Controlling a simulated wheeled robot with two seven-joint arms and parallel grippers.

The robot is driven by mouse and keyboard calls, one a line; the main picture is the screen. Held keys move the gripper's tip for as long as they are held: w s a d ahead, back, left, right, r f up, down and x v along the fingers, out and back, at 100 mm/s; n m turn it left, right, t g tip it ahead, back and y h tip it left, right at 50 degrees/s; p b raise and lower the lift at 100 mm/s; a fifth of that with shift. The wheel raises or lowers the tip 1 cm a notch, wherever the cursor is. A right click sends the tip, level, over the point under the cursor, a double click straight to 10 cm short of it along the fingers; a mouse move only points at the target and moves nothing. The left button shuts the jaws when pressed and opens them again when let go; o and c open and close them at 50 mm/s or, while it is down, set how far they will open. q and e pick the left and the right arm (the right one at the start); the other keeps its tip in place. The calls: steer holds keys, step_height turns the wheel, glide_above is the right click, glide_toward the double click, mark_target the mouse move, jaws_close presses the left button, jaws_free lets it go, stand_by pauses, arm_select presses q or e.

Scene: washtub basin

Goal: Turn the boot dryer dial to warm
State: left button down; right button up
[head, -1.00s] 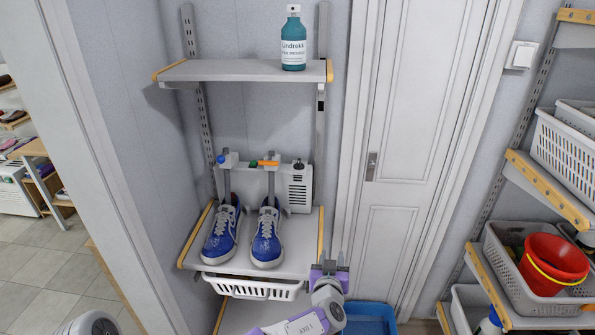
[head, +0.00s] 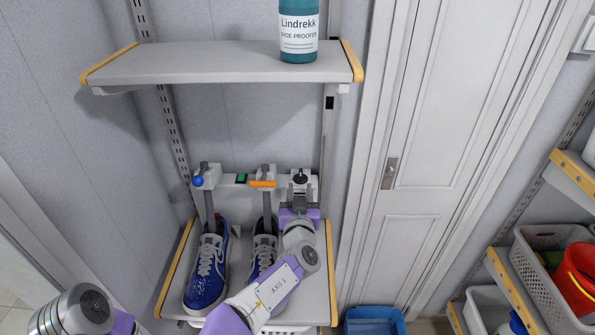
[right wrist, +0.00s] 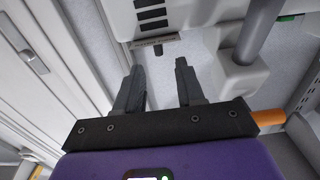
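My left gripper is out of view.
An orange lever (head: 263,184), a green switch (head: 240,178) and a blue knob (head: 198,181) sit left of the dial. An upper shelf (head: 220,62) with a teal bottle (head: 298,30) hangs above. A white door (head: 425,150) is to the right, above a blue tub (head: 374,322).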

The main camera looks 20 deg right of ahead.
mark_target(301, 177)
steer(key=shift+x, duration=2.95)
steer(key=shift+f, duration=0.1)
jaws_close()
